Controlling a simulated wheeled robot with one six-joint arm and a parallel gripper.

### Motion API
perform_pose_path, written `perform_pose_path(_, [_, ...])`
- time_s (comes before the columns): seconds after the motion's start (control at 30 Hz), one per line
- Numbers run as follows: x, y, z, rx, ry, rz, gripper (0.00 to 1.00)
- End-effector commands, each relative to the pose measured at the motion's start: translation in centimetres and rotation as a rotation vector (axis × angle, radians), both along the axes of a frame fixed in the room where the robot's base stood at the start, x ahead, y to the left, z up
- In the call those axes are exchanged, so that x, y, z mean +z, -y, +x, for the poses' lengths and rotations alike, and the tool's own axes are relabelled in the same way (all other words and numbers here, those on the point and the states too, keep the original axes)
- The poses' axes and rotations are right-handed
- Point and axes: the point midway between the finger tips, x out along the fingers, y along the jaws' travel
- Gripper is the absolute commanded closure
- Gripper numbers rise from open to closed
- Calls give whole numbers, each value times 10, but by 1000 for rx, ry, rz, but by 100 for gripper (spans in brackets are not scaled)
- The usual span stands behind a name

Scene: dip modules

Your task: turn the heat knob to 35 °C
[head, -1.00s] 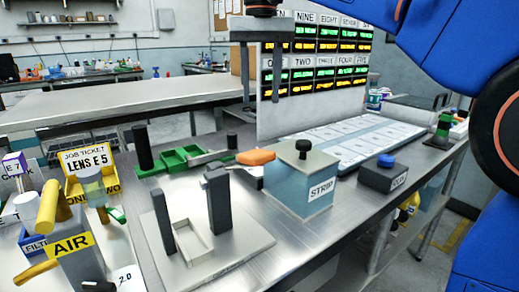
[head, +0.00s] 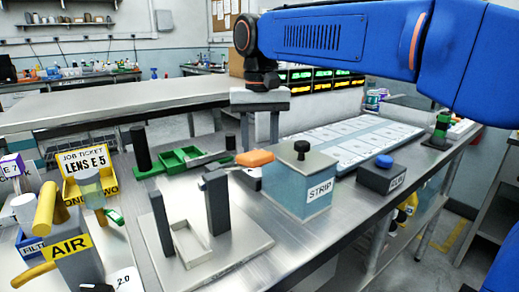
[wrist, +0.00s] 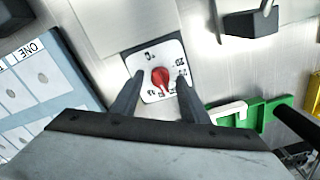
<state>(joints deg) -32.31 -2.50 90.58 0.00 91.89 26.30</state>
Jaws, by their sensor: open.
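In the wrist view a red knob (wrist: 160,79) sits on a white square dial plate (wrist: 150,58) with a dark border. Small marks ring the plate, too small to read surely. The knob's narrow end appears to point toward the bottom of the picture. My gripper (wrist: 160,77) is open, with one finger on each side of the knob; I cannot tell whether they touch it. In the head view my gripper (head: 259,142) points down behind the orange handle, and the knob is hidden.
A dark box with a blue button (head: 384,161) stands farther right.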

Motion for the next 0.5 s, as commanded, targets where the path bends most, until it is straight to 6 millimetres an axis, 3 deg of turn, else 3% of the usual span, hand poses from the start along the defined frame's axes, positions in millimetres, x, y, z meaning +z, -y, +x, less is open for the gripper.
perform_pose_path(0.27, [-1,0,0,0,0,0,59])
perform_pose_path(0.43, [-1,0,0,0,0,0,99])
perform_pose_path(0.5, [-1,0,0,0,0,0,99])
